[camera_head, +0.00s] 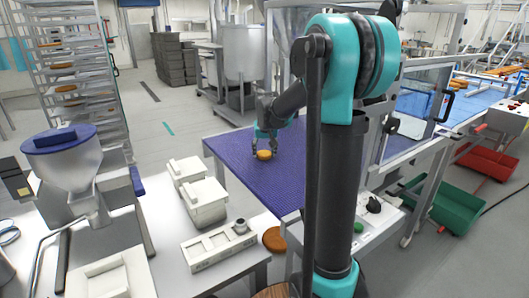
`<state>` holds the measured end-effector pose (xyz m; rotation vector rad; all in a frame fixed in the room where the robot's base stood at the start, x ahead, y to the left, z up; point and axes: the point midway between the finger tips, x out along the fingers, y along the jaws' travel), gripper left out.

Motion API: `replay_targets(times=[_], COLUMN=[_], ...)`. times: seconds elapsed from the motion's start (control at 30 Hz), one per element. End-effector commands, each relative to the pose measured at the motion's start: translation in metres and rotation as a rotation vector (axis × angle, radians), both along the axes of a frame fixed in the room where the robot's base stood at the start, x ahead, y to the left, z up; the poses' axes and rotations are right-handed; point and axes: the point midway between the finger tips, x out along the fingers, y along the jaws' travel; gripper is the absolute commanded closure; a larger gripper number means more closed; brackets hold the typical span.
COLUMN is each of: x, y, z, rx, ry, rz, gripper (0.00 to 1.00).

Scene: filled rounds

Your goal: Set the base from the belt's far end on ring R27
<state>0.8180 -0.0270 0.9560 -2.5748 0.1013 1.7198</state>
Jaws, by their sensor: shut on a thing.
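My gripper (265,149) is at the blue belt (235,143), over the middle of its visible part. It is shut on a round orange-brown base (264,155), with a finger on each side. I cannot tell whether the base still touches the belt. Another orange-brown round (274,239) lies at the right end of the white table, near the belt's front edge. No marking that reads R27 can be made out. My upright arm hides the right part of the belt.
White lidded boxes (202,195) and a pale tray (218,245) stand on the white table (165,228). A funnel with a blue lid (58,138) stands at the left. A clear-panelled frame (412,98) rises right of the belt. A rack (72,62) stands at the back left.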

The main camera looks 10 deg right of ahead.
Motion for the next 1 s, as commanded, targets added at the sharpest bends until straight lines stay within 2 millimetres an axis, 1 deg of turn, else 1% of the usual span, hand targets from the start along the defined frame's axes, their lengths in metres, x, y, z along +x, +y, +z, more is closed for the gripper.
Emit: replay_targets(times=[0.17,0.2,0.33,0.37,0.63,0.73,0.87,1.0], x=[0.000,0.000,0.000,0.000,0.000,-0.001,-0.007,-0.018], y=[0.000,0.000,0.000,0.000,0.000,0.000,0.001,0.001], z=[-0.002,-0.002,-0.002,-0.002,-0.001,0.003,0.017,0.043], rx=[0.000,0.000,0.000,0.000,0.000,0.000,0.000,0.000], ry=[0.000,0.000,0.000,0.000,0.000,0.000,0.000,0.000], rz=[0.000,0.000,0.000,0.000,0.000,0.000,0.000,0.000], gripper=[0.61,0.45,0.29,0.27,0.27,0.27,0.27,0.27])
